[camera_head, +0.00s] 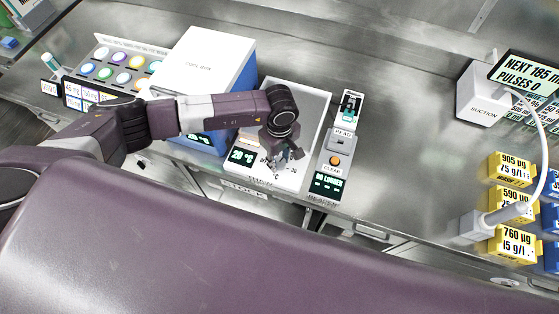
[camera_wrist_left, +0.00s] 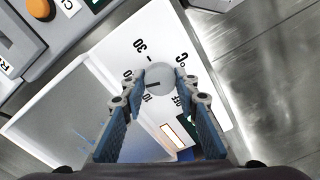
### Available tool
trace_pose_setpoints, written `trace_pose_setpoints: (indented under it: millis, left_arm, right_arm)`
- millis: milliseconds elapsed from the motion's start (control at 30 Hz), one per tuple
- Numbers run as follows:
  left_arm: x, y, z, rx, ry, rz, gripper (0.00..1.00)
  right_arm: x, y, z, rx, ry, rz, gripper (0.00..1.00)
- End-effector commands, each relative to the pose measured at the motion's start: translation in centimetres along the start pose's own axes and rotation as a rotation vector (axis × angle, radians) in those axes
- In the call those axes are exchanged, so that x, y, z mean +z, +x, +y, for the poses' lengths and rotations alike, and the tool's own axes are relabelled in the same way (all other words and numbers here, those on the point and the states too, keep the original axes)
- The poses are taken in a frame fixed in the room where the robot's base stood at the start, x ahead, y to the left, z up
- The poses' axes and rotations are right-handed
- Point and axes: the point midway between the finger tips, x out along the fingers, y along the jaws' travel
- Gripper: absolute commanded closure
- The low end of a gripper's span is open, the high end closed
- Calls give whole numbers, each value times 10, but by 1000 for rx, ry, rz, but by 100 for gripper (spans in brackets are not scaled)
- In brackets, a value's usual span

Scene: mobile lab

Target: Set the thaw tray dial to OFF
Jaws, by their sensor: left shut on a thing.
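The thaw tray (camera_head: 306,103) is a white unit with a recessed metal plate; it also shows in the left wrist view (camera_wrist_left: 97,68). Its small display (camera_head: 243,155) reads about 20 °C. My left gripper (camera_wrist_left: 160,83) is shut on the dial, one finger on each side. In the head view the left gripper (camera_head: 281,158) covers the dial. My right gripper is out of view.
A white and blue cool box (camera_head: 200,62) stands left of the tray. A grey unit with an orange button (camera_head: 335,160) stands close on the right. Yellow boxes (camera_head: 511,168) and a suction unit (camera_head: 485,92) are farther right. The steel bench between is clear.

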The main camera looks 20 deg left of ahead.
Motion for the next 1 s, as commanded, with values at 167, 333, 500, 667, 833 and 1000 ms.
trace_pose_setpoints:
  millis: [167,333,500,667,833,1000]
  left_arm:
    - [-1,4,1,2,-160,0,96]
    - [-1,4,1,4,-320,0,96]
    - [0,4,1,3,-482,-1,96]
    - [-1,3,1,4,-634,0,96]
    - [-1,3,1,3,-795,-1,96]
    - [0,3,1,3,-958,-2,96]
  right_arm:
    - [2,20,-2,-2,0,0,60]
    - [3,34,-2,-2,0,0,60]
    - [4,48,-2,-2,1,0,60]
    - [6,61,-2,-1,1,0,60]
    - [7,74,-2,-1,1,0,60]
    - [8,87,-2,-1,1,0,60]
